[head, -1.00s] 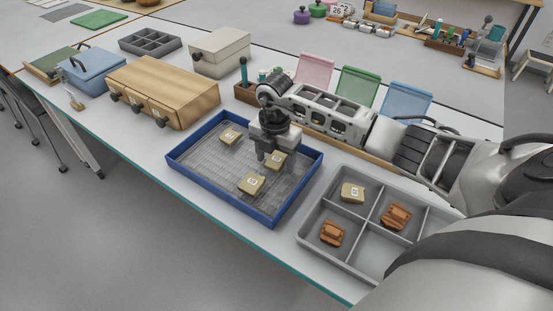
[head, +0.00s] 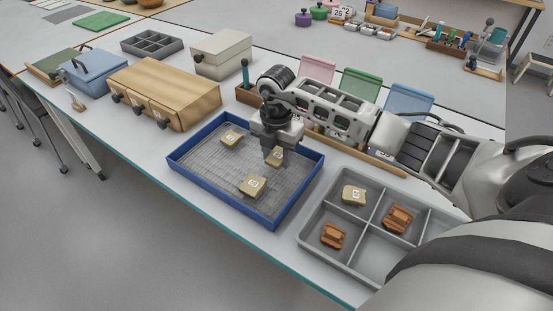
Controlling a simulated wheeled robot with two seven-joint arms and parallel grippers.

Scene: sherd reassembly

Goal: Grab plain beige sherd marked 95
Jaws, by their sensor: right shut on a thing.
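My right gripper (head: 277,158) points down over the right part of a blue-rimmed tray (head: 181,171) with a grey mesh floor. It is shut on a plain beige sherd (head: 273,155) with a white label. The label is too small to read, and the fingers hide part of this sherd. Two more labelled beige sherds lie in the tray: one at the back left (head: 232,139) and one nearer the front (head: 254,186). My left gripper is out of view.
A grey divided tray (head: 317,205) on the right holds another beige sherd (head: 354,194) and two orange-brown sherds (head: 397,219) (head: 333,236). A wooden drawer box (head: 165,90) stands left of the blue tray. Pink, green and blue panels (head: 361,88) stand behind my right arm.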

